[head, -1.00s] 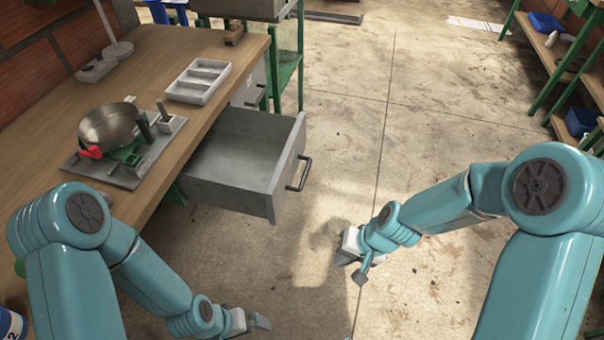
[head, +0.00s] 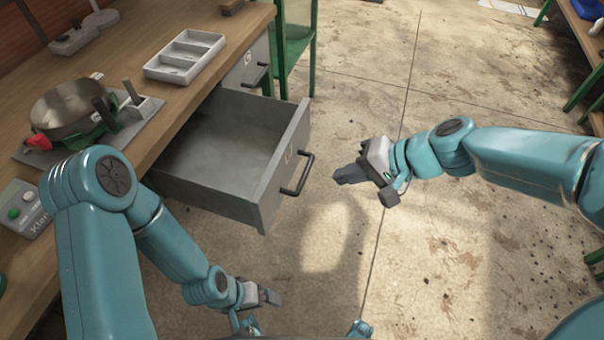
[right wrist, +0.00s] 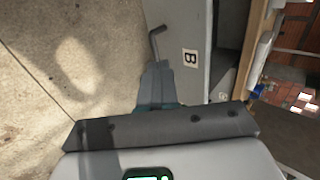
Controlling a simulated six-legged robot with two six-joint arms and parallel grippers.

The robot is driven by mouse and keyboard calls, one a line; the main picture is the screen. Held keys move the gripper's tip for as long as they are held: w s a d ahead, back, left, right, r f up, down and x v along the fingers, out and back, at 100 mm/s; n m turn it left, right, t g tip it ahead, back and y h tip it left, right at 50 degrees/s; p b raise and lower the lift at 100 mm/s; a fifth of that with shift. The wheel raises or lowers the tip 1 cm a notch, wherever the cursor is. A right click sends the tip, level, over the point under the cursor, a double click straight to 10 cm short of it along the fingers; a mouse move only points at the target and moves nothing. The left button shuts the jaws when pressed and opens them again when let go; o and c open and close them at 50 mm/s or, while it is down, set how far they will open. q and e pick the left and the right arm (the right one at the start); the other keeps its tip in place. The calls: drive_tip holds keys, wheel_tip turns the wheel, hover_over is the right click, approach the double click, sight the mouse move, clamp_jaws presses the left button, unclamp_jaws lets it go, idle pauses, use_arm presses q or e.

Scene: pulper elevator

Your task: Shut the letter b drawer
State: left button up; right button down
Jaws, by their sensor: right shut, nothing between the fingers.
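The grey drawer (head: 262,195) under the wooden bench is pulled well out, and its inside looks empty. Its front has a dark bar handle (head: 298,175) and a small label. In the right wrist view the label (right wrist: 190,58) reads B, and the handle (right wrist: 156,42) is beside it. My right gripper (head: 342,178) is shut and empty, in the air to the right of the handle and pointing at the drawer front. A gap shows between them. My left gripper (head: 272,298) is low in front of the drawer, clear of it; its jaw state is unclear.
Another drawer (head: 247,75), closed, is farther along the bench. On the wooden bench top (head: 150,100) are a grey divided tray (head: 185,55), a metal pan (head: 68,108) on a fixture and a button box (head: 25,207). Concrete floor (head: 370,70) right of the drawer is open.

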sight(280, 184)
drive_tip(key=b+x, duration=0.1)
drive_tip(key=x, duration=0.2)
drive_tip(key=b+x, duration=0.1)
drive_tip(key=x, duration=0.3)
drive_tip(key=b+x, duration=0.1)
drive_tip(key=x, duration=0.2)
drive_tip(key=shift+s+a+f, duration=0.2)
drive_tip(key=shift+s+a, duration=0.05)
drive_tip(key=shift+s, duration=0.05)
drive_tip(key=shift+w+a+r+p, duration=0.15)
drive_tip(key=shift+w+a+p, duration=0.05)
drive_tip(key=shift+a, duration=0.4)
drive_tip(key=shift+w+a+r+p, duration=0.15)
drive_tip(key=shift+w+a+p, duration=0.1)
drive_tip(key=shift+a, duration=0.35)
drive_tip(key=shift+w+a, duration=0.2)
drive_tip(key=shift+a, duration=0.35)
